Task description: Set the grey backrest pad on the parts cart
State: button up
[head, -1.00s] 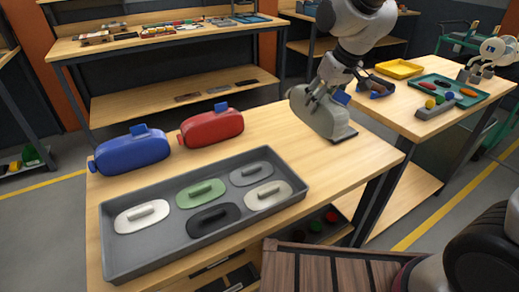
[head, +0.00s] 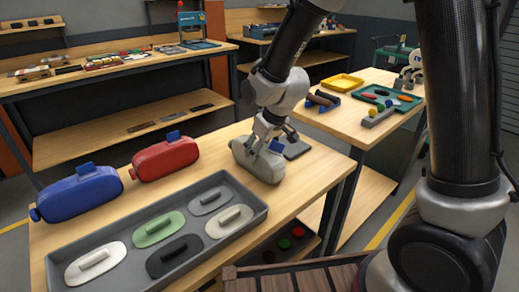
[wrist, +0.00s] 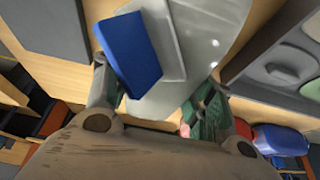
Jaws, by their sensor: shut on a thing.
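The grey backrest pad (head: 262,166) is a rounded block with a blue tab on top, at the right part of the wooden bench. My gripper (head: 268,143) is shut on it from above. In the wrist view the fingers (wrist: 155,95) straddle the grey pad (wrist: 200,45), with its blue tab (wrist: 128,52) beside the left finger. Whether the pad touches the bench is hard to tell. I cannot tell for certain which piece of furniture is the parts cart.
A grey tray (head: 62,246) with several lidded-looking pads lies in front. A blue pad (head: 80,192) and red pad (head: 165,157) stand behind it. A slatted wooden surface (head: 300,280) is at the bottom; another table (head: 345,128) stands right.

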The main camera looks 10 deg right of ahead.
jog(key=shift+f, duration=0.15)
jog(key=o, duration=1.3)
jog(key=shift+o, duration=0.2)
jog(key=v, duration=1.2)
jog(key=s+d+r+m+h, duration=0.1)
jog(key=s+d+r+m, duration=0.15)
jog(key=d, duration=0.45)
jog(key=s+d+r+m, duration=0.1)
jog(key=s+d+r, duration=0.25)
jog(key=d, duration=0.35)
jog(key=s+d+r+m+h, duration=0.1)
jog(key=s+d+m, duration=0.2)
jog(key=s+d, duration=0.8)
jog(key=s, duration=0.3)
jog(key=shift+d+r+t+h, duration=0.15)
jog(key=shift+r+t+h, duration=0.15)
jog(key=shift+r+h, duration=0.1)
jog(key=shift+w, duration=0.1)
